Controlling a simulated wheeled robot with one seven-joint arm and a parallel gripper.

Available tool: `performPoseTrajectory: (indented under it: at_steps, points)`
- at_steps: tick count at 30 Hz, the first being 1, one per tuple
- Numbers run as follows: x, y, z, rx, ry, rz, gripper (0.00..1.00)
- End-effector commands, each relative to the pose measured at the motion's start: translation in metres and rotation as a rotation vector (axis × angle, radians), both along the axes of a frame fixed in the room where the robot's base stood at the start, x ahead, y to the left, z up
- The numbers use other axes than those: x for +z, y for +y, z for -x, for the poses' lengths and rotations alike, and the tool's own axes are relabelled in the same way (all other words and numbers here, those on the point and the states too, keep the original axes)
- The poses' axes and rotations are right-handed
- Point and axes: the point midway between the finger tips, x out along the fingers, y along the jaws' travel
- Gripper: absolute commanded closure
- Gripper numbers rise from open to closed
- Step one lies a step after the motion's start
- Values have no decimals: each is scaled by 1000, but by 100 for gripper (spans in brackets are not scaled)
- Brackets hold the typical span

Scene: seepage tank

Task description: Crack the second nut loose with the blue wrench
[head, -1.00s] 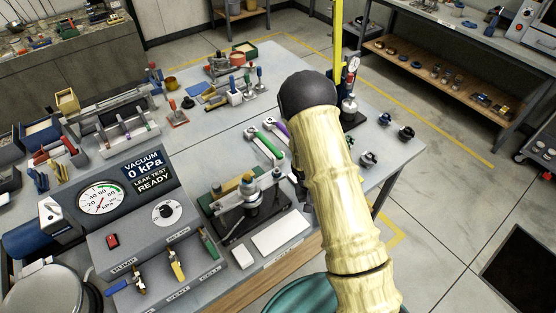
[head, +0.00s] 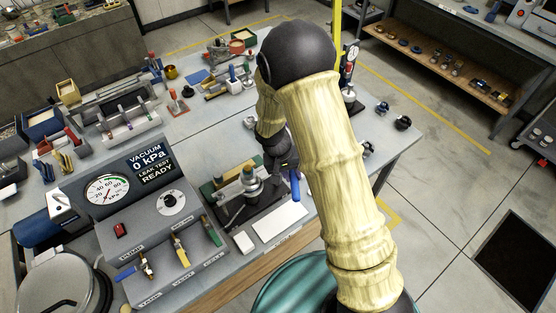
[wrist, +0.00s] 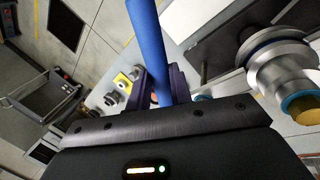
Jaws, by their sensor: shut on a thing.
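The blue wrench shows as a blue bar (wrist: 151,45) in the wrist view, running up out of the frame. My gripper (wrist: 161,86) is shut around it. In the head view its blue end (head: 295,186) sticks out below my gripper (head: 285,168), just right of the clamped test fixture (head: 250,187). In the wrist view a round metal fitting with a blue ring and brass tip (wrist: 282,72) stands to the right, apart from the wrench. The wrench's jaw end is out of sight, and I cannot make out the second nut.
The vacuum test console (head: 165,225) with gauge and valves stands left of the fixture. A white pad (head: 279,221) lies in front of the fixture. Several small dark fittings sit near the table's right edge, and a dial gauge stand (head: 349,70) is behind my arm.

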Motion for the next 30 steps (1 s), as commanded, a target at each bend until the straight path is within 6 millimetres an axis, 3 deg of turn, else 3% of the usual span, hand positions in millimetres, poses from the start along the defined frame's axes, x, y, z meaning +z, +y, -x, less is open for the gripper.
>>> performPoseTrajectory:
  at_steps: [1,3,6,9,23,30]
  points:
    - [28,13,6,11,-5,-2,100]
    - [50,26,15,20,-3,0,100]
    - [71,38,25,30,-1,4,100]
    - [79,43,31,32,0,7,100]
    - [77,43,32,33,1,10,100]
    - [57,43,32,33,2,10,100]
